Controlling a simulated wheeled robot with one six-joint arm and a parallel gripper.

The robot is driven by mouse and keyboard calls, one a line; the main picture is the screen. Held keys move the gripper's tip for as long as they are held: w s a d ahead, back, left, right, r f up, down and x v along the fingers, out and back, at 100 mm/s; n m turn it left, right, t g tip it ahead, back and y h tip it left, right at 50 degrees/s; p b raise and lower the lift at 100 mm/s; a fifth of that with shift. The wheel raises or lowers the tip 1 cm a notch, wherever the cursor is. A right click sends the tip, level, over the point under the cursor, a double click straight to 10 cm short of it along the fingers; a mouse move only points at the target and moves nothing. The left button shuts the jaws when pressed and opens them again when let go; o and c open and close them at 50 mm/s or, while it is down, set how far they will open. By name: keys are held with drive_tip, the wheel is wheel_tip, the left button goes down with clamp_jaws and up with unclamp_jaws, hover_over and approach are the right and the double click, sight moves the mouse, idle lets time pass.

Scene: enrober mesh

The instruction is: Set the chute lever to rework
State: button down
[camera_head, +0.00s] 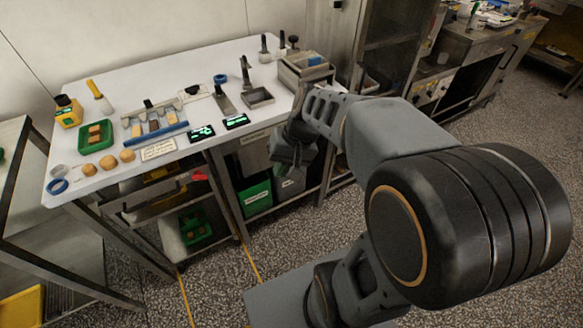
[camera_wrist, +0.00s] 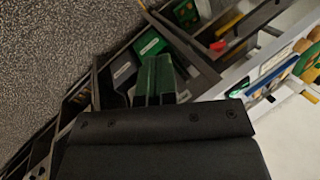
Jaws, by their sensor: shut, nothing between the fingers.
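My gripper (camera_head: 287,160) is shut and empty. It hangs in front of the table's front edge, right of the middle, above the bins under the table. Its black body (camera_wrist: 160,140) fills the bottom of the wrist view. A small red part (camera_head: 198,175) sits below the table's front edge, left of my gripper; a red part also shows in the wrist view (camera_wrist: 218,46). I cannot tell whether it is the chute lever. A green bin (camera_head: 257,196) and a grey bin (camera_head: 291,186) with white labels stand under the table; the labels are too small to read.
The white table (camera_head: 205,75) holds a green tray (camera_head: 97,138), round brown pieces, a blue-edged rack (camera_head: 155,137), two lit displays (camera_head: 202,133) and a metal box (camera_head: 303,68). Table legs and under-table shelves stand close to my gripper. Speckled floor (camera_head: 480,130) is open at right.

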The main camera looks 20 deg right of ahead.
drive_tip(key=w+d+f+m+t+y+b, duration=0.25)
drive_tip(key=w+f+y+b, duration=0.35)
drive_tip(key=f, duration=0.3)
drive_tip(key=w+d+f+m+t+y+b, duration=0.1)
drive_tip(key=w+d+f+m+y+b, duration=0.25)
drive_tip(key=w+f+b, duration=0.45)
drive_tip(key=w+d+f+m+t+y+b, duration=0.1)
drive_tip(key=d+f+t+b, duration=0.3)
drive_tip(key=d+f, duration=0.4)
drive_tip(key=w+d+f+m+t+y+b, duration=0.1)
drive_tip(key=w+d+f+m+t+b, duration=0.2)
drive_tip(key=d+f+t, duration=0.4)
drive_tip(key=w+d+f, duration=0.1)
drive_tip(key=d, duration=0.2)
drive_tip(key=shift+m+b, duration=0.3)
drive_tip(key=shift+b, duration=0.05)
drive_tip(key=shift+a+f, duration=0.1)
drive_tip(key=s+a+r+b+x, duration=0.1)
drive_tip(key=s+b+x, duration=0.1)
drive_tip(key=x, duration=1)
drive_tip(key=shift+w+a+r+b, duration=0.15)
drive_tip(key=shift+a+r+b, duration=0.2)
drive_tip(key=shift+a+b, duration=0.1)
